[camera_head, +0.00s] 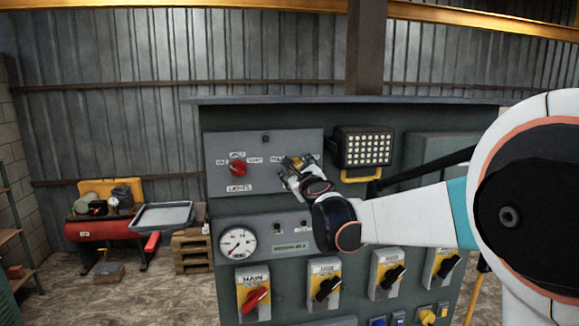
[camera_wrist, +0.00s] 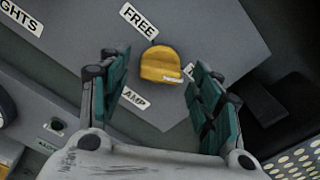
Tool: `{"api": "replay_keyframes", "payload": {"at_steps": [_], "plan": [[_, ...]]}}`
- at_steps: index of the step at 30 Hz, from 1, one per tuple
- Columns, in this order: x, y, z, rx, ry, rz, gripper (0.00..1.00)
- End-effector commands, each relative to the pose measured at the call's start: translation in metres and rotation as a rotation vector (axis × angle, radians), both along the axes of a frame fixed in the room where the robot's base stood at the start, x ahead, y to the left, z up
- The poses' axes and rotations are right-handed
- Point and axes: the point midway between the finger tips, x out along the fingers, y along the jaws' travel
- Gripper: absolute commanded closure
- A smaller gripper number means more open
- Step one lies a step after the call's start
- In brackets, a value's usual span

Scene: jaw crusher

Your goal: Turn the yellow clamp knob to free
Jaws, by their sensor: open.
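The yellow clamp knob (camera_wrist: 160,63) sits on a grey panel in the wrist view, with a pale mark on its lower right edge. A FREE label (camera_wrist: 139,21) lies above and left of it. A label ending in AMP (camera_wrist: 134,98) lies below and left, partly hidden by my left finger. My gripper (camera_wrist: 157,84) is open, its green-padded fingers on either side of the knob with gaps. In the head view my gripper (camera_head: 292,178) is at the upper panel, and the knob (camera_head: 298,161) is partly hidden behind it.
A red knob (camera_head: 238,168) is left on the same panel (camera_head: 265,140). A lamp (camera_head: 362,147) with a yellow handle stands close to the right. Below are a gauge (camera_head: 238,242) and several rotary switches, one a red main switch (camera_head: 255,297).

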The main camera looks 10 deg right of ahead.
Motion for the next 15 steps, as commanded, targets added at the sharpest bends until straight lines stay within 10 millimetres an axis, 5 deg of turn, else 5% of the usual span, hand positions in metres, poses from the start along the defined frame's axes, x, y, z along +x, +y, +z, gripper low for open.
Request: {"api": "replay_keyframes", "payload": {"at_steps": [15], "plan": [[0.0138,0.0,-0.0004,0.0,0.0,0.0,0.44]]}}
